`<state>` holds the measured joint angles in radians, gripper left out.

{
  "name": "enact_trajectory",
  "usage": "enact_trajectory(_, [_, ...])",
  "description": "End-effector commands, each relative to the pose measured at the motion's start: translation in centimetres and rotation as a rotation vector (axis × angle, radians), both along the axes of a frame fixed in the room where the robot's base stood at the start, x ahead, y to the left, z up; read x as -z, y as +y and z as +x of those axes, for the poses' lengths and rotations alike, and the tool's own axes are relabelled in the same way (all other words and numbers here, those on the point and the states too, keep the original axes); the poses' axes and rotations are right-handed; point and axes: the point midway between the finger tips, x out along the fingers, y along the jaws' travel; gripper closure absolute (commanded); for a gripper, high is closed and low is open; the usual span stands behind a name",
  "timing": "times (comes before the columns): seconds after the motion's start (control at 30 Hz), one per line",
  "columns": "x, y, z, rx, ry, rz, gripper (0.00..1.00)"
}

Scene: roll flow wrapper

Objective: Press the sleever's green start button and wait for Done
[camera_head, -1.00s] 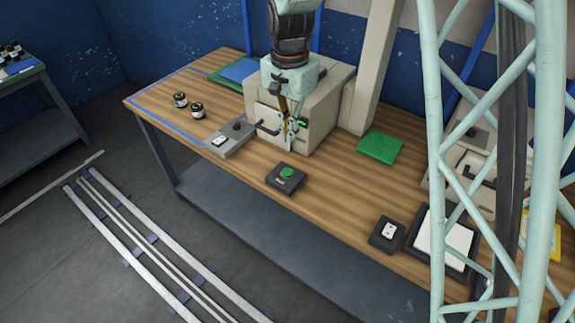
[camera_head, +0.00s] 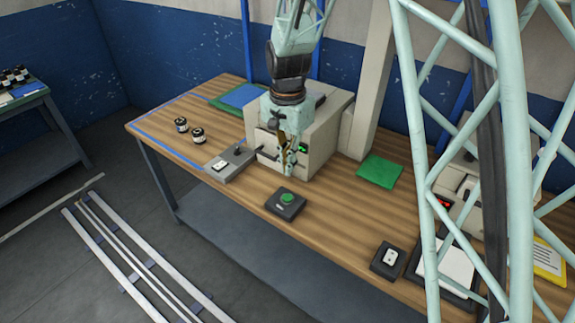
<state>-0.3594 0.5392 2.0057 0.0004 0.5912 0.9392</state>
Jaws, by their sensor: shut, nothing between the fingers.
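The green start button (camera_head: 287,197) sits on a dark box on the wooden table, near its front edge. The sleever (camera_head: 322,132) is a beige machine behind it, with a small green lit display (camera_head: 302,149) on its front; its text is too small to read. My gripper (camera_head: 287,172) is shut and empty, pointing down in front of the machine. It appears above and behind the button, apart from it. It hides part of the machine's front.
Two small dark jars (camera_head: 197,135) stand at the table's left. A grey fixture block (camera_head: 230,163) adjoins the machine. A green mat (camera_head: 379,171) lies to the right. A dark switch box (camera_head: 388,260) and a white-topped tray (camera_head: 447,268) are at the front right.

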Motion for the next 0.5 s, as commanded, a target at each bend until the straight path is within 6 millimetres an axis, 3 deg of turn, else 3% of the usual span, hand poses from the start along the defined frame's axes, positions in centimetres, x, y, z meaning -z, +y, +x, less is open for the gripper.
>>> enact_trajectory(0.5, [6.1,0.0,0.0,0.0,0.001,0.0,1.0])
